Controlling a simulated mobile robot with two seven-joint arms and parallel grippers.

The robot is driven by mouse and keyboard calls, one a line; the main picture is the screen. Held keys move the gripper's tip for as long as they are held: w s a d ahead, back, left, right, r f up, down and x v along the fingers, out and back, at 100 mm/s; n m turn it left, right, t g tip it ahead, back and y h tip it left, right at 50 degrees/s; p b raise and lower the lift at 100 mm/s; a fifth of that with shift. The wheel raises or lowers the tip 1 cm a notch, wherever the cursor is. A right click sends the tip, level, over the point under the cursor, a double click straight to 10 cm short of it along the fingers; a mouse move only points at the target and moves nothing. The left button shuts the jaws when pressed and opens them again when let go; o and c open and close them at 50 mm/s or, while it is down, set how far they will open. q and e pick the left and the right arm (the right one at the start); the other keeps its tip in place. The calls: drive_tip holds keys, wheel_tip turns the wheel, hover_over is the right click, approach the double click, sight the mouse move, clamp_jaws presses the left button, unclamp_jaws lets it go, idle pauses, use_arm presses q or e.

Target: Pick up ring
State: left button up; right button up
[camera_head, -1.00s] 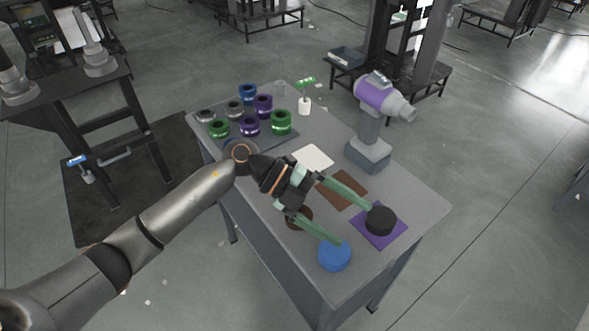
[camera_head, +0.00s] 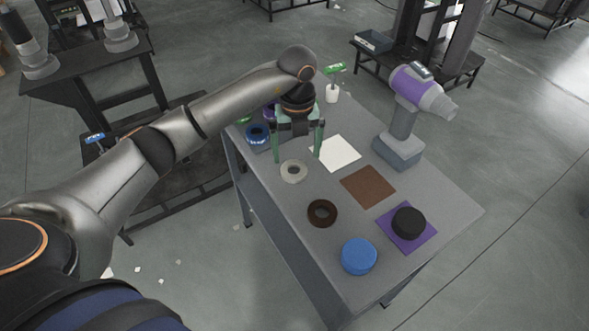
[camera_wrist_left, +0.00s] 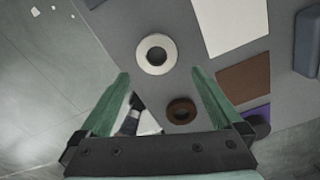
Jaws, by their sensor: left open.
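A pale, cream-white ring (camera_head: 293,179) lies flat on the grey table, just in front of my left gripper (camera_head: 298,154). It also shows in the left wrist view (camera_wrist_left: 156,69), beyond the tips and roughly midway between the fingers. A dark brown ring (camera_head: 322,224) lies flat nearer the table's front; in the wrist view (camera_wrist_left: 181,121) it shows between the fingers. My left gripper is open and empty above the table, its green fingers pointing down. A blue ring (camera_head: 257,143) stands left of it, with other rings partly hidden behind the arm. My right gripper is not in view.
White (camera_head: 336,152), brown (camera_head: 368,187) and purple (camera_head: 397,240) squares lie on the table. A black disc (camera_head: 408,223) sits on the purple one. A blue disc (camera_head: 359,257) is near the front edge. A purple-and-white device (camera_head: 420,92) stands on a grey base at right.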

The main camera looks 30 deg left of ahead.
sight(294, 166)
use_arm(q)
drive_tip(key=f, duration=0.5)
drive_tip(key=shift+a+f, duration=0.25)
drive_tip(key=shift+f, duration=0.15)
drive_tip(key=c, duration=1.3)
